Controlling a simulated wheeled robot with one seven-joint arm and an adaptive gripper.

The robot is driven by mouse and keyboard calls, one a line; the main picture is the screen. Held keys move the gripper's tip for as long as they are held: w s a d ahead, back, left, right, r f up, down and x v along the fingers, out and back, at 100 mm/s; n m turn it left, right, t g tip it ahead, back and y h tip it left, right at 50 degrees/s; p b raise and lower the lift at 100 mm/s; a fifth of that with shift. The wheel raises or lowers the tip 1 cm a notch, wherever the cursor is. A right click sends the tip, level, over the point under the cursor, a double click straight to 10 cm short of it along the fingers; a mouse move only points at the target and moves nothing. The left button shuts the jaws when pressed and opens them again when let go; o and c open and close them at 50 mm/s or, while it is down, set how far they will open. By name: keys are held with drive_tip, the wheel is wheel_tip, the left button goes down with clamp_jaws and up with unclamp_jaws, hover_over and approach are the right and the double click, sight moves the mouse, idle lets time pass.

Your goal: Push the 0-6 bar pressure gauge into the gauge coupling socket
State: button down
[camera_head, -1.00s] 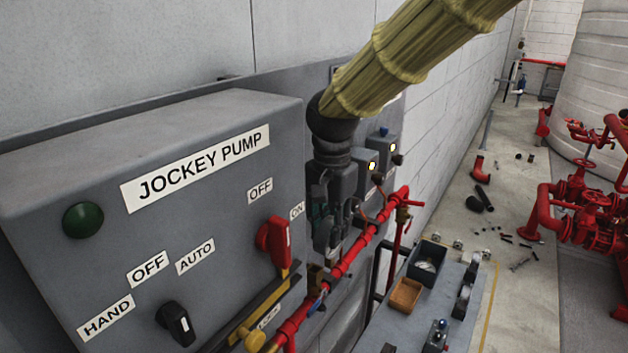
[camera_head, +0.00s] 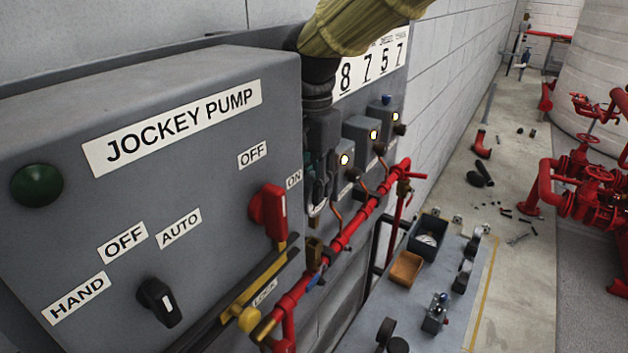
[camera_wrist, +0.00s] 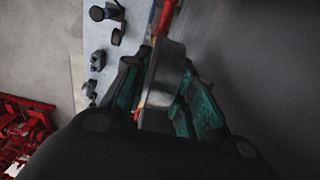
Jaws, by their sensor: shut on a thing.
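My gripper (camera_head: 316,205) is beside the right edge of the jockey pump panel, above the red pipe, and partly hidden by the panel. In the wrist view its teal fingers (camera_wrist: 166,104) are closed on both sides of a round, silver-rimmed body, the pressure gauge (camera_wrist: 166,72). The gauge is seen edge-on, so its dial cannot be read.
The jockey pump panel (camera_head: 150,190), with its red switch handle (camera_head: 270,212), stands close at left. Small grey boxes with lit lamps (camera_head: 361,135) are on the wall behind. A grey bench (camera_head: 410,300) holds an orange tray (camera_head: 406,268) and a dark bin (camera_head: 428,239).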

drive_tip(key=b, duration=0.3)
hover_over(313, 227)
drive_tip(key=shift+w+f, duration=0.15)
drive_tip(key=shift+f, duration=1)
drive_tip(key=shift+w+f, duration=0.1)
drive_tip(key=shift+f, duration=1)
drive_tip(key=shift+s+f, duration=0.15)
drive_tip(key=shift+f, duration=0.45)
drive_tip(key=shift+s+f, duration=0.15)
drive_tip(key=shift+f, duration=0.45)
drive_tip(key=shift+d, duration=0.1)
drive_tip(key=shift+r, duration=0.15)
drive_tip(key=shift+w+r+g+p, duration=0.35)
drive_tip(key=shift+r+p, duration=0.25)
drive_tip(key=shift+p, duration=0.5)
drive_tip(key=shift+s+r, duration=0.15)
drive_tip(key=shift+r, duration=0.15)
drive_tip(key=shift+r+p, duration=0.1)
drive_tip(key=shift+p, duration=1.05)
drive_tip(key=shift+f+b, duration=0.5)
drive_tip(key=shift+f, duration=1.4)
